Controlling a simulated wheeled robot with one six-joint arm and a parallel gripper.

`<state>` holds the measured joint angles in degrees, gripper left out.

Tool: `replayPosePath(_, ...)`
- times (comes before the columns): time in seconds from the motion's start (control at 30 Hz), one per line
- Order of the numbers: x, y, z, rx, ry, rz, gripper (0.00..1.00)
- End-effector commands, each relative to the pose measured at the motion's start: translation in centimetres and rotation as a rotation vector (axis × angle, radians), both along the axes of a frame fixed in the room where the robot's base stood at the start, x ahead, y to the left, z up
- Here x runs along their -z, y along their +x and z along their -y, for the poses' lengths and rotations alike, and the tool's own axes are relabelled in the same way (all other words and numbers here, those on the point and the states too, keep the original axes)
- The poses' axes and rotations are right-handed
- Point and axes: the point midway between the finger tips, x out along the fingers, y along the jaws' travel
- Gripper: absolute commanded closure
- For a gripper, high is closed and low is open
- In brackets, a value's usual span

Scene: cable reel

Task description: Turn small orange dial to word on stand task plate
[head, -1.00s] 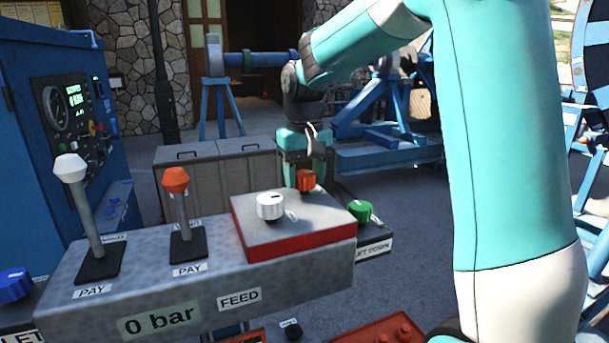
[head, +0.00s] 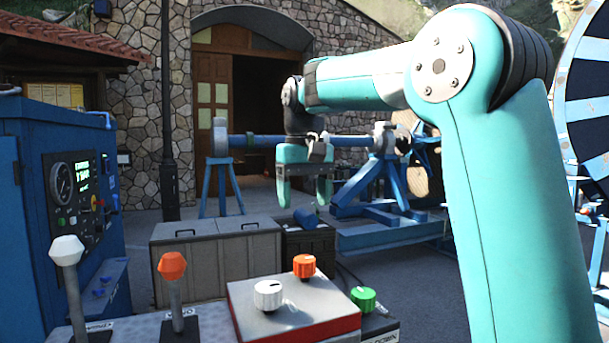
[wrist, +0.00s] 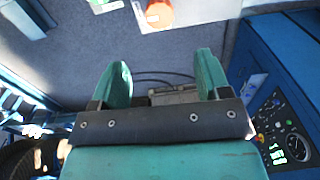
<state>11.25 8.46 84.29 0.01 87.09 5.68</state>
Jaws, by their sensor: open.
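The small orange dial (head: 305,266) sits upright on the grey top of a red-edged plate (head: 262,318), at its back right. A white dial (head: 268,296) sits on the same plate, in front and to the left. My gripper (head: 301,203) is open and empty, fingers pointing down, well above the orange dial in the head view and apart from it. In the wrist view my gripper (wrist: 163,65) shows both fingers spread, with the orange dial (wrist: 159,14) beyond them at the top edge. No word around the dial is readable.
A green dial (head: 363,299) stands right of the plate. Levers with a white knob (head: 66,250) and an orange knob (head: 172,265) rise at the left. A blue cabinet (head: 30,220) with gauges and a grey chest (head: 215,255) stand behind. Air around my gripper is clear.

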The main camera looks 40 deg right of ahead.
Motion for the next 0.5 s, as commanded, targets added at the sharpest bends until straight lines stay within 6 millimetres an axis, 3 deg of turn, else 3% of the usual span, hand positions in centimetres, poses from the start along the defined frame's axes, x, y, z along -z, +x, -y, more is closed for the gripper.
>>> replayPosePath(0.2, -3.6, 0.1, 0.0, 0.0, 0.0, 0.001, 0.3)
replayPosePath(0.5, -4.6, 0.0, 0.0, 0.0, 0.0, -0.001, 0.3)
